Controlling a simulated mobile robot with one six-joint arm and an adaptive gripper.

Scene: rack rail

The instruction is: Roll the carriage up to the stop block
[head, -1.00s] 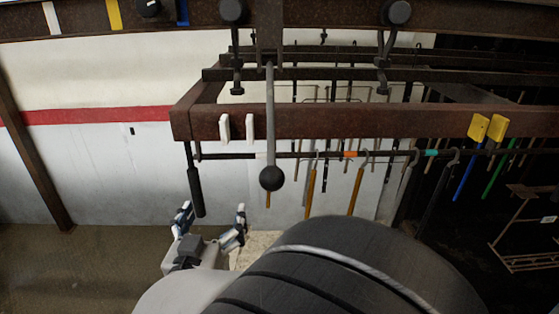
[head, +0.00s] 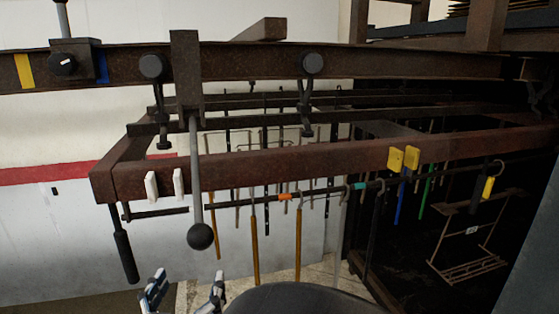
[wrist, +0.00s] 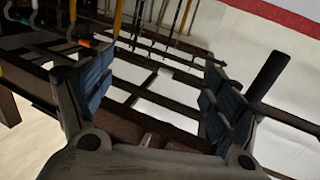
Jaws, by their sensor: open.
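The carriage (head: 186,85) is a rusty plate with two dark rollers on the brown overhead rail (head: 400,66). A grey rod (head: 197,170) hangs from it and ends in a dark ball (head: 201,236). The stop block (head: 78,62), dark with a round knob, sits on the rail left of the carriage, with a gap between it and the left roller (head: 152,66). My gripper (head: 185,290) is low in the head view, below and slightly left of the ball. In the wrist view, my gripper (wrist: 150,95) is open, with nothing between its blue-padded fingers.
A lower rusty beam (head: 290,163) carries two white tabs and yellow tabs (head: 403,158). Below it, a thin bar holds several hanging tools. A black-gripped handle (head: 125,256) hangs at left. A rusty stand (head: 470,240) is at right. Pale wall lies behind.

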